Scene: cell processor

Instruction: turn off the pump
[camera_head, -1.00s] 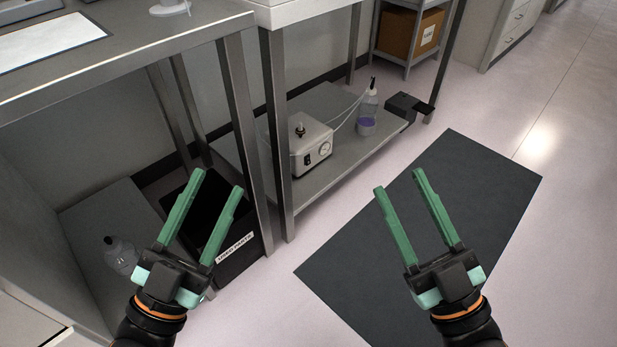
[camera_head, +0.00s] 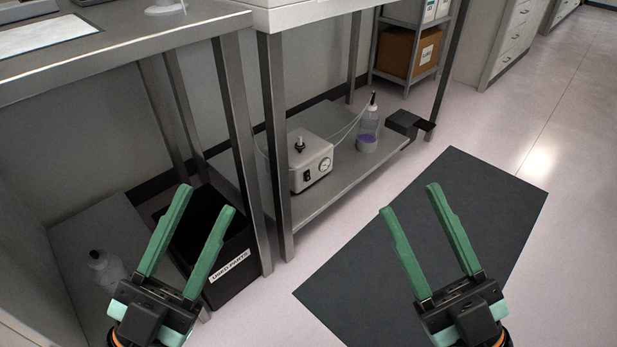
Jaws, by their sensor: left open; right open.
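The pump (camera_head: 312,163) is a pale box on the low shelf under the middle bench. Its front has a dark rocker switch (camera_head: 307,176) and a round gauge; a black-tipped fitting stands on top. I cannot tell which way the switch is set. Thin tubing runs from it to a bottle (camera_head: 368,128) with purple liquid. My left gripper (camera_head: 206,199) is open and empty, in front of the left bench and well short of the pump. My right gripper (camera_head: 411,200) is open and empty above the dark floor mat, to the right of the pump and nearer me.
The bench's steel leg (camera_head: 274,150) stands just left of the pump. A black bin (camera_head: 228,274) with a label sits beneath my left gripper, near another bottle (camera_head: 105,268). A dark pedal-like box (camera_head: 403,123) is at the shelf's far end. The dark mat (camera_head: 470,190) is clear.

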